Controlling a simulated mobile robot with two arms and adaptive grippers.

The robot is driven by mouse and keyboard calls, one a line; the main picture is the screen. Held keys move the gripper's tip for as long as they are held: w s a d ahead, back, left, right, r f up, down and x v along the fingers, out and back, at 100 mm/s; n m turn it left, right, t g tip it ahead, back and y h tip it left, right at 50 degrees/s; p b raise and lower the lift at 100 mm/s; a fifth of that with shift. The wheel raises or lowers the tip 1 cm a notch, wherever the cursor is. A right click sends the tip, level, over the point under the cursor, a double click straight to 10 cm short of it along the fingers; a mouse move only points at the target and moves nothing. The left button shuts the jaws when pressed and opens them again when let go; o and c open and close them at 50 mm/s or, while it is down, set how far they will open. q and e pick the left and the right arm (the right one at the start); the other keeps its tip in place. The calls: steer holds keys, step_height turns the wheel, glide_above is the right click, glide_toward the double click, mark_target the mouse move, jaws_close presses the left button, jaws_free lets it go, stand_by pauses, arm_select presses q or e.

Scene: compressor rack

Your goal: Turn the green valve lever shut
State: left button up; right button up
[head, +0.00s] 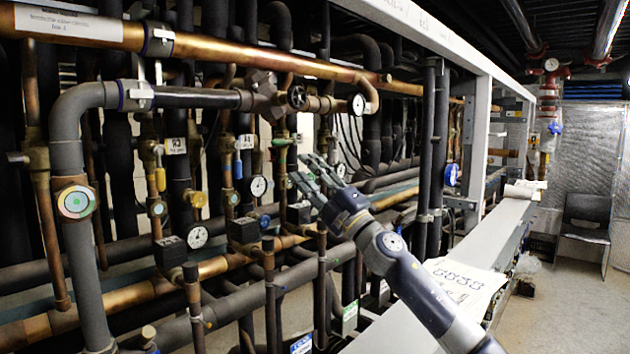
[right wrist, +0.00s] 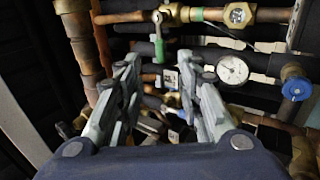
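The green valve lever (head: 282,142) sits on a vertical copper pipe in the middle of the rack in the head view. In the right wrist view a green lever (right wrist: 159,47) hangs from a brass valve, beyond the gap between my fingertips. My right gripper (head: 305,171) is open and empty, just right of and below the lever in the head view. Its spread fingers also show in the right wrist view (right wrist: 160,78). I see no contact between fingers and lever. My left gripper is out of view.
Copper and black pipes crowd the rack. A round white gauge (head: 258,186) and a yellow lever (head: 197,198) are to the left. A blue knob (right wrist: 297,88) and a gauge (right wrist: 232,69) are at right in the wrist view. Papers (head: 462,285) lie on the ledge.

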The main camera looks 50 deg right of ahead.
steer(key=shift+v, duration=1.15)
